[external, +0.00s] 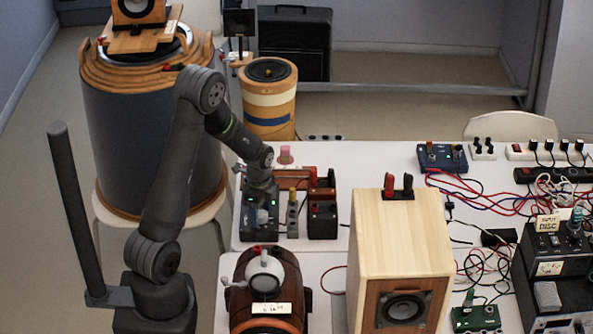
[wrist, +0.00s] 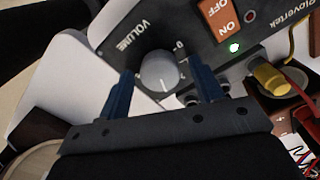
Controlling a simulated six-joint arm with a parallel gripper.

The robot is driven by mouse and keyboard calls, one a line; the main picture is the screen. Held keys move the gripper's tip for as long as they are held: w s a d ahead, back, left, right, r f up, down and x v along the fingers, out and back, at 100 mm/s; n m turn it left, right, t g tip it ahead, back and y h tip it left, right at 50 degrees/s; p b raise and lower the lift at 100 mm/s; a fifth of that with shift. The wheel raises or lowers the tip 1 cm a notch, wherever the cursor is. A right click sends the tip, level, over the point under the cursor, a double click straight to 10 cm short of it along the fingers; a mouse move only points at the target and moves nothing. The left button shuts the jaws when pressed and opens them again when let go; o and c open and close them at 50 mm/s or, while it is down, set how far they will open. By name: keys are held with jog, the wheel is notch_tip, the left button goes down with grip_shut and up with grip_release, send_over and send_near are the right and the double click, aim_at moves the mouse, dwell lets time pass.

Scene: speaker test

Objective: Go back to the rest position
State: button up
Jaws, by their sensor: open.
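My gripper (external: 260,182) is low over a dark control box (external: 259,224) on the white table. In the wrist view my gripper (wrist: 164,88) is open, with its two blue fingers apart. A grey volume knob (wrist: 159,73) on the box panel appears between the fingers. I cannot tell whether they touch it.
A wooden speaker (external: 400,245) and a dark barrel-shaped speaker (external: 268,290) stand in front. A large grey drum (external: 150,140) is behind my arm. A smaller striped cylinder (external: 268,105) stands behind the table. Cables and devices crowd the right; bare table shows near the middle.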

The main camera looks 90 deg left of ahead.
jog(key=n, duration=1.3)
jog(key=shift+n, duration=0.4)
dwell(0.5)
jog(key=m, duration=0.4)
jog(key=shift+m, duration=0.4)
jog(key=m, duration=0.5)
dwell(0.4)
